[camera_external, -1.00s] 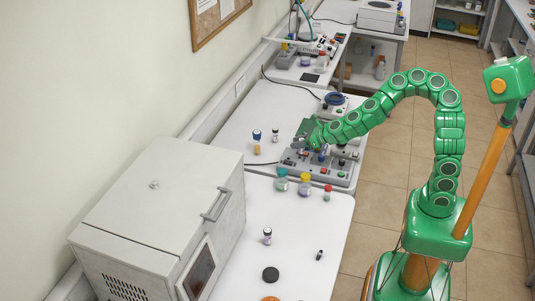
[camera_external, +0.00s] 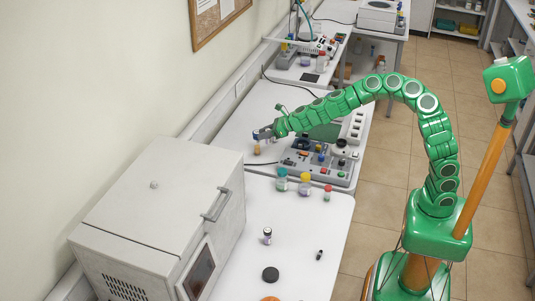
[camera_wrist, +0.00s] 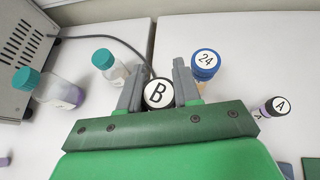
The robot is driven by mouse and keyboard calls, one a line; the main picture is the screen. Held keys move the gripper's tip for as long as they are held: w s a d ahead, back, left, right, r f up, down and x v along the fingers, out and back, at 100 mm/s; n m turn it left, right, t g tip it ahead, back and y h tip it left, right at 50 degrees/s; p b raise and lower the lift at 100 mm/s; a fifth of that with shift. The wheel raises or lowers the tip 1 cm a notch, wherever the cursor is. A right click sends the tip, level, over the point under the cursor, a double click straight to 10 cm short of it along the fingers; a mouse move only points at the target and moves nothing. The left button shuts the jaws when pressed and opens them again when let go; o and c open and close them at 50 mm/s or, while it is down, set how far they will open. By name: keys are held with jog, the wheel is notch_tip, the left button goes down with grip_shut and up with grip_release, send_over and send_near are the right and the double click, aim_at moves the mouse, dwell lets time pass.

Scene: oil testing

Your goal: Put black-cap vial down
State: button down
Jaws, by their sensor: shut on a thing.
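In the wrist view my gripper (camera_wrist: 158,78) is shut on a vial whose dark-rimmed cap (camera_wrist: 158,94) has a white top marked "B". The vial's body is hidden below the cap, so I cannot tell whether it touches the table. A blue-cap vial marked "24" (camera_wrist: 206,66) stands close beside the right finger. A dark-cap vial marked "A" (camera_wrist: 275,107) is farther right. In the external view my gripper (camera_external: 263,134) is over the left part of the middle table, just by the blue-cap vial (camera_external: 256,148). The held vial is not clear there.
Two teal-cap vials (camera_wrist: 104,60) and (camera_wrist: 27,78) are left of my gripper in the wrist view. A cable (camera_wrist: 110,42) crosses the table. The grey device (camera_external: 325,165) is right of my gripper. A large white oven (camera_external: 160,220) stands nearer the camera.

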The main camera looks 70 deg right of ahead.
jog(key=shift+w+m+h, duration=2.2)
jog(key=shift+w+h, duration=0.2)
jog(key=shift+w, duration=4.2)
jog(key=shift+a+f, duration=0.2)
jog(key=shift+f, duration=5.25)
jog(key=c, duration=0.8)
grip_release()
jog(key=shift+f, duration=0.1)
